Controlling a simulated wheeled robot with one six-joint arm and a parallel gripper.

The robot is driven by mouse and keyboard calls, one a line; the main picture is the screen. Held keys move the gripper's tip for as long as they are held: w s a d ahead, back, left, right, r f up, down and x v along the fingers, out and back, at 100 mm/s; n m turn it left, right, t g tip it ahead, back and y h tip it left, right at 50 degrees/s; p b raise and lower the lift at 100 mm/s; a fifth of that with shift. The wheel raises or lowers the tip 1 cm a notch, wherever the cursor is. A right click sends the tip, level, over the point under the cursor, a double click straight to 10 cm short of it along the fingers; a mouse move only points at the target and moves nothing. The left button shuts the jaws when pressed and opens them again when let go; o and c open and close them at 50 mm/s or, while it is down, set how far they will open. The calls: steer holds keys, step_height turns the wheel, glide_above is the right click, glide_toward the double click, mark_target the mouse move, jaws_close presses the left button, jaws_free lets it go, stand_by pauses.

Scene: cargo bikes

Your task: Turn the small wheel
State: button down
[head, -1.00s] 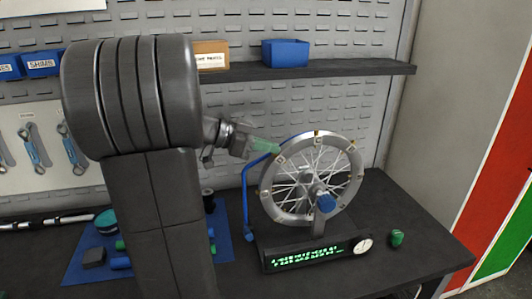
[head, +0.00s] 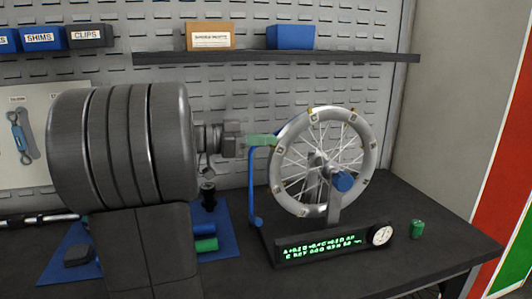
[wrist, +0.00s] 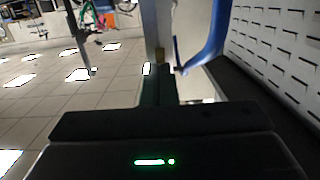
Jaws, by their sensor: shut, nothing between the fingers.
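A spoked wheel (head: 368,150) with a silver rim and small tags around it stands upright in a truing stand on the dark bench in the head view. It has a blue hub knob (head: 343,181) and a grey post in front. My gripper (head: 275,140) has green fingers, shut and empty, pointing right at the wheel's upper left rim. Whether they touch the rim is not clear. In the wrist view my gripper (wrist: 155,88) is shut just below a pale upright band, likely the rim (wrist: 154,25). Only one wheel shows.
A blue curved arm (head: 251,185) of the stand rises left of the wheel, close under my fingers. A display box with green text (head: 320,247) and a dial (head: 381,235) sits in front. A green object (head: 416,229) lies right of it. A shelf (head: 390,57) runs above.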

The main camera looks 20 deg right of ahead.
mark_target(269, 161)
steer(key=shift+w+a+f+h+b, duration=0.1)
steer(key=shift+a+f+h+b, duration=0.2)
steer(key=shift+f+h+b, duration=1.1)
steer(key=shift+s+a+f+y+b, duration=0.1)
steer(key=shift+a+f+y+b, duration=0.4)
steer(key=shift+b, duration=2.05)
steer(key=shift+w+a+f+h+b, duration=0.15)
steer(key=shift+f+h+b, duration=0.8)
steer(key=shift+b, duration=1.05)
steer(key=f+b, duration=0.1)
steer(key=b, duration=0.1)
steer(key=shift+a+f+y+b, duration=0.1)
steer(key=shift+f+y+b, duration=0.15)
steer(key=shift+f+b, duration=0.15)
step_height(269, 161, up, 4)
steer(key=f+p+v, duration=0.1)
steer(key=v, duration=0.9)
steer(key=shift+f, duration=0.15)
steer(key=shift+d, duration=0.25)
